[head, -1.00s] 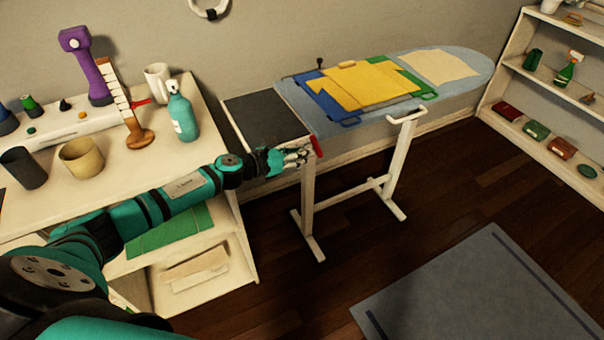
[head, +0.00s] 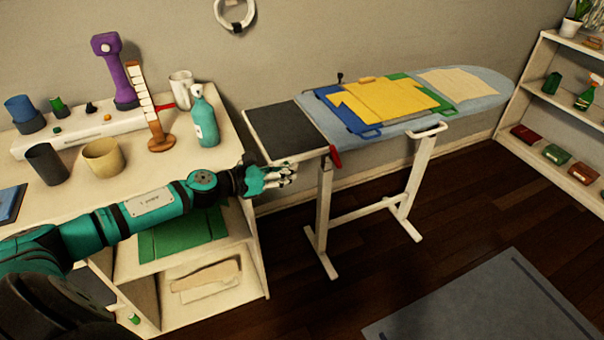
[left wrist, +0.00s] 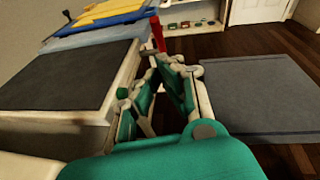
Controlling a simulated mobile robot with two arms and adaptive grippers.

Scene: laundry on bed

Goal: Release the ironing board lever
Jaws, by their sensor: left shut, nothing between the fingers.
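The ironing board (head: 462,107) stands along the wall, with a dark grey rest plate (head: 287,132) at its near left end. The red lever (head: 335,155) sticks out at that end, under the corner of the rest. In the left wrist view the lever (left wrist: 157,33) shows just beyond the fingertips. My left gripper (head: 290,172) is shut and empty, below the front edge of the rest, left of the lever and apart from it. In the left wrist view the left gripper's fingers (left wrist: 166,66) come together at the tips. My right gripper is not seen.
Folded yellow, blue and green clothes (head: 385,100) lie on the board. A white shelf unit (head: 250,235) with a teal bottle (head: 205,118) and mugs stands at left. Another shelf (head: 550,120) stands at right. A grey rug (head: 490,300) lies on open floor.

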